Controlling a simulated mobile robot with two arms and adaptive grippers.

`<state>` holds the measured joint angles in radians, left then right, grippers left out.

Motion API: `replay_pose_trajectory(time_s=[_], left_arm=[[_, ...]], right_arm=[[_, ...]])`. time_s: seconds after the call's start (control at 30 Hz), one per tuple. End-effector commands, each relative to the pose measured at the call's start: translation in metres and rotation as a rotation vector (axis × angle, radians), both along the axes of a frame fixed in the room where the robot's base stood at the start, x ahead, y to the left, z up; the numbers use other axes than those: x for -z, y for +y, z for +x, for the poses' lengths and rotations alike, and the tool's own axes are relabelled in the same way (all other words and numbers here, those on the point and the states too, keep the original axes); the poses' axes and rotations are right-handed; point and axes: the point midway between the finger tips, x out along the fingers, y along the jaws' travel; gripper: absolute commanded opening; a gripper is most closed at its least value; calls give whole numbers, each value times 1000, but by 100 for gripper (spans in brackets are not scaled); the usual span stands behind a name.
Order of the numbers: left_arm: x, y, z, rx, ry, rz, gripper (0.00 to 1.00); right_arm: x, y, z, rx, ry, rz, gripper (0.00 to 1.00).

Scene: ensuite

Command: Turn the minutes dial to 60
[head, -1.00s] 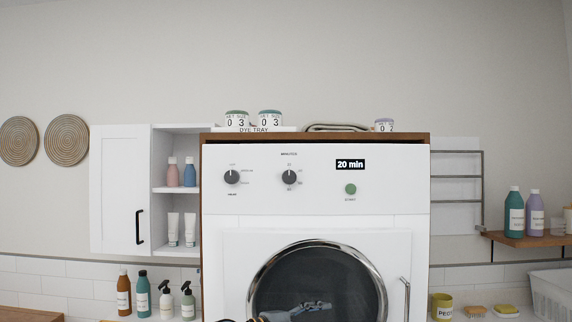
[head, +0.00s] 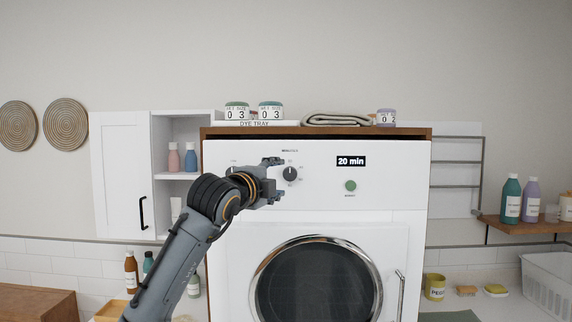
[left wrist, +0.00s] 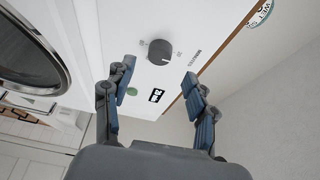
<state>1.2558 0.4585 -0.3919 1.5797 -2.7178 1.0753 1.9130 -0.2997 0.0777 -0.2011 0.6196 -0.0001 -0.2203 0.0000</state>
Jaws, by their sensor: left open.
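The minutes dial (head: 290,174) is a dark round knob on the white dryer's control panel. The display (head: 351,161) to its right reads "20 min". My left gripper (head: 276,181) is open, just left of the dial in the head view. In the left wrist view the dial (left wrist: 161,52) lies ahead, roughly between the two spread fingers (left wrist: 160,92) and beyond their tips. The fingers look apart from it. Its pointer mark is on the side toward the printed 20. The other dial is hidden behind my left arm. My right gripper is not in view.
A green start button (head: 350,186) sits below the display. The round dryer door (head: 316,283) is closed beneath the panel. A dye tray (head: 255,123) with jars and a folded towel (head: 337,119) lie on top. A white wall cabinet (head: 120,175) stands to the left.

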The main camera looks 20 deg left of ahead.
Motion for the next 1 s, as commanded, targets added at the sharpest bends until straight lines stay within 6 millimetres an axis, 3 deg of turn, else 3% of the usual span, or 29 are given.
replay_pose_trajectory(time_s=[0.03,0.3,0.7,1.0], left_arm=[[-5,-1,12,-1,5,1,57],[-3,-6,49,1,2,0,57],[1,-7,57,0,0,0,57],[1,-6,57,0,0,0,2]], right_arm=[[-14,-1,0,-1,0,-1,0],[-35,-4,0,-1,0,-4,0],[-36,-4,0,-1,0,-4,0],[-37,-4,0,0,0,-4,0]])
